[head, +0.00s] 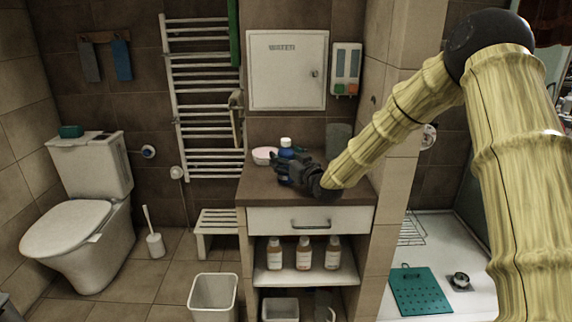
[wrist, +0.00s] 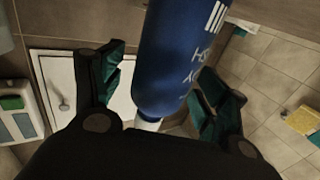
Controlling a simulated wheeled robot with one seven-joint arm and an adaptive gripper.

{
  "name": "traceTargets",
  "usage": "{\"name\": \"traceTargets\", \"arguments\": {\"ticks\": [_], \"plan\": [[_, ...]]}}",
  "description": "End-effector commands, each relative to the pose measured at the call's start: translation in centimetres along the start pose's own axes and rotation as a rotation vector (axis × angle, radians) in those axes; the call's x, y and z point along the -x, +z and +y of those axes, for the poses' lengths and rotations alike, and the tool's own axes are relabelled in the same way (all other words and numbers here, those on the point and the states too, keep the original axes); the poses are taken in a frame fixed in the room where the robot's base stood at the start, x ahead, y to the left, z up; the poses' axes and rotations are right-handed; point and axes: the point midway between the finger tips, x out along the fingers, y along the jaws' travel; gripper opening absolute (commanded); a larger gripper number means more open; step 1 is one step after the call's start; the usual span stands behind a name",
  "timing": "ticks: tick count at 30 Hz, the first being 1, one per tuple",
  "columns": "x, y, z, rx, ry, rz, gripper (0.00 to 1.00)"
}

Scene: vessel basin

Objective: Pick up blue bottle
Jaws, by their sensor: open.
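The blue bottle (head: 286,147) has a white cap and stands upright on the brown counter (head: 345,188), partly hidden behind my gripper in the head view. In the wrist view the blue bottle (wrist: 180,60) shows large, with white lettering, between my two fingers. My gripper (head: 283,170) is at the bottle, low over the counter. In the wrist view my gripper (wrist: 165,92) is open, with one finger on each side of the bottle. Gaps show between the fingers and the bottle there.
A pinkish-white bowl (head: 264,156) is just left of the bottle, and a dark grey container (head: 339,143) stands at the right rear. A white cabinet (head: 287,70) hangs above. Several orange-brown bottles (head: 303,254) stand on the shelf below.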

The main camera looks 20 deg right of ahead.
Motion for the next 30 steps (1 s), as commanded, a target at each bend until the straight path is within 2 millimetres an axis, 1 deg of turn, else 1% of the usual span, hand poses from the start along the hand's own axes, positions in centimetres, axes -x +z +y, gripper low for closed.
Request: {"name": "traceTargets", "arguments": {"ticks": [4,5,6,8,12,14,23,26,30], "plan": [[0.0,0.0,0.0,0.000,0.000,0.000,0.74],[0.0,0.0,0.0,0.000,0.000,0.000,0.72],[0.0,0.0,0.0,0.000,0.000,0.000,0.65],[0.0,0.0,0.0,0.000,0.000,0.000,0.54],[0.0,0.0,0.0,0.000,0.000,0.000,0.29],[0.0,0.0,0.0,0.000,0.000,0.000,0.19],[0.0,-0.2,0.0,0.000,0.000,0.001,0.18],[0.0,-0.8,0.0,0.000,0.000,0.002,0.18],[0.0,-2.2,0.0,0.001,0.000,0.004,0.18]]}}
